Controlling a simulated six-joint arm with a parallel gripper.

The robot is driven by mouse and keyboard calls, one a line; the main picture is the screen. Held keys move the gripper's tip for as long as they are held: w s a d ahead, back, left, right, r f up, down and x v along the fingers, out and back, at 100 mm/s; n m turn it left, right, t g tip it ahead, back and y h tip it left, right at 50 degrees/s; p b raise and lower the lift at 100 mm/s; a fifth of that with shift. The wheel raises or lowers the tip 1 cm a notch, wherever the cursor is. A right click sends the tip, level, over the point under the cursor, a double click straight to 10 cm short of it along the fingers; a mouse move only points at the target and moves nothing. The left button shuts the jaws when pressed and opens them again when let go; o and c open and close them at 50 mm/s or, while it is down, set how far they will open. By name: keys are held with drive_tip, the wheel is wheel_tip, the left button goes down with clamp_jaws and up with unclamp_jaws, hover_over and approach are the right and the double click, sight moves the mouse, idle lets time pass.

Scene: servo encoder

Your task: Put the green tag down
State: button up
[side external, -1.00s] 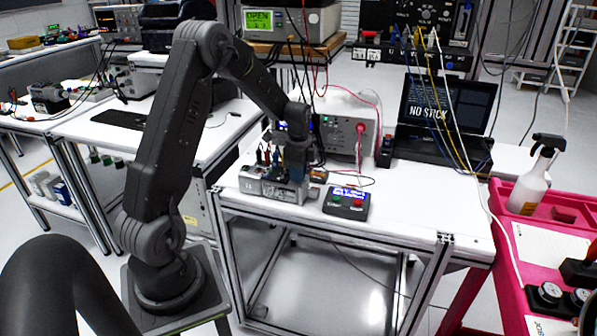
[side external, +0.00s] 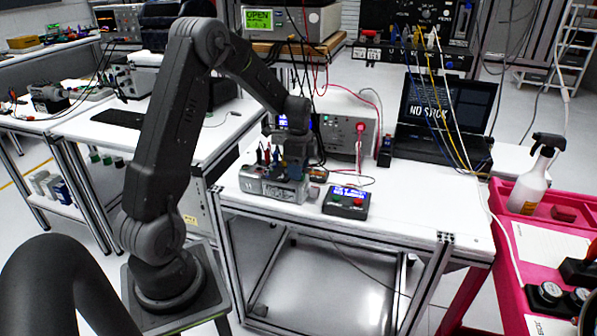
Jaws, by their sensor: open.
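My gripper (side external: 293,172) is at the near-left part of the white workbench (side external: 420,205), pointing down over the right end of a grey metal servo unit (side external: 268,187). Its jaws are open, but the fingertips are small and dark at this distance. I cannot make out a green tag at the gripper or on the bench. Several small greenish pieces (side external: 107,160) hang below the edge of the left table, too small to identify. Dark and red plugs (side external: 265,155) stand on top of the servo unit, close to the gripper's left side.
A small box with a blue display (side external: 346,202) sits right of the servo unit. A power supply (side external: 345,130) and a laptop (side external: 445,115) stand behind, with loose cables. A pink cart (side external: 505,225) holds a spray bottle (side external: 535,180). The bench's front right is clear.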

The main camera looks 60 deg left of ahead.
wheel_tip(320, 180, up, 10)
drive_tip(key=s+d+r+n+t, duration=0.1)
drive_tip(key=s+d+r+n, duration=0.1)
drive_tip(key=d+r, duration=0.55)
drive_tip(key=s+d+n+t, duration=0.4)
drive_tip(key=s+d+n, duration=0.3)
drive_tip(key=s+d, duration=0.9)
drive_tip(key=shift+d+r+t, duration=0.2)
drive_tip(key=shift+d+t, duration=0.1)
drive_tip(key=shift+d, duration=1)
